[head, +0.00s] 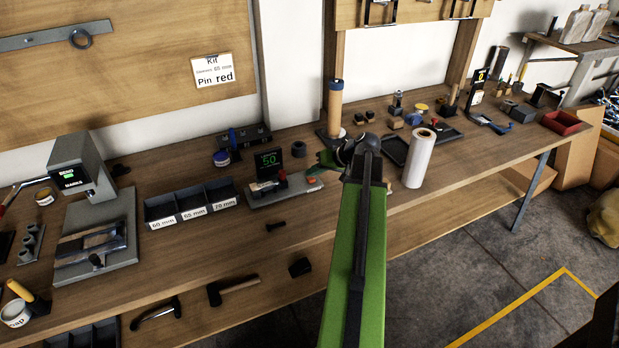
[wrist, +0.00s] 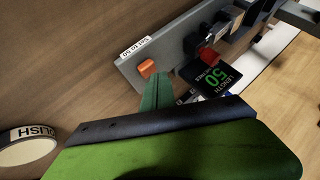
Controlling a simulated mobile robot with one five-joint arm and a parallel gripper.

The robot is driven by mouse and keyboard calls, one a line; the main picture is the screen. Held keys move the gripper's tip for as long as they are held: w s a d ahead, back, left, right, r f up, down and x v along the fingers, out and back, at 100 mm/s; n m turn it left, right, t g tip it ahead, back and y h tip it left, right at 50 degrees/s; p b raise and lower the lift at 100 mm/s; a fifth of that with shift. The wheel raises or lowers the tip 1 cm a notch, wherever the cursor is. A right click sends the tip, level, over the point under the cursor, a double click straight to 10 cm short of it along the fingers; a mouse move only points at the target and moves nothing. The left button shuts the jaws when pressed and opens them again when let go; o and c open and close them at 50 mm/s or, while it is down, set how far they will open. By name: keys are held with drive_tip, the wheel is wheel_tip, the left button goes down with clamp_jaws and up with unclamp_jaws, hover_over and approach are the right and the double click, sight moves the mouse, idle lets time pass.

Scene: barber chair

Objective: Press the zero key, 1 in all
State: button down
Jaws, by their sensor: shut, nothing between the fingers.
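The length gauge (head: 284,190) is a grey bar on the bench with a dark display (head: 268,163) showing a green 50. Its orange key (head: 311,181), which I take as the zero key, sits near the right end of the bar. In the wrist view the key (wrist: 147,67) stands out beside a white label. My gripper (head: 325,160) is shut and empty, with green fingers. In the wrist view its fingertips (wrist: 157,77) are just right of the key and below it in the picture. I cannot tell whether they touch the bar.
A red knob (wrist: 207,55) stands on the gauge close to the display (wrist: 213,79). A three-bin tray (head: 190,204) lies to the left. A white roll (head: 419,158) stands to the right of my arm. A polish tin (wrist: 28,146) shows at lower left in the wrist view.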

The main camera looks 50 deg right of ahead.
sight(314, 179)
drive_tip(key=shift+r, duration=0.4)
wheel_tip(314, 179, up, 5)
drive_tip(key=p, duration=0.5)
drive_tip(key=shift+r, duration=0.1)
idle(0.5)
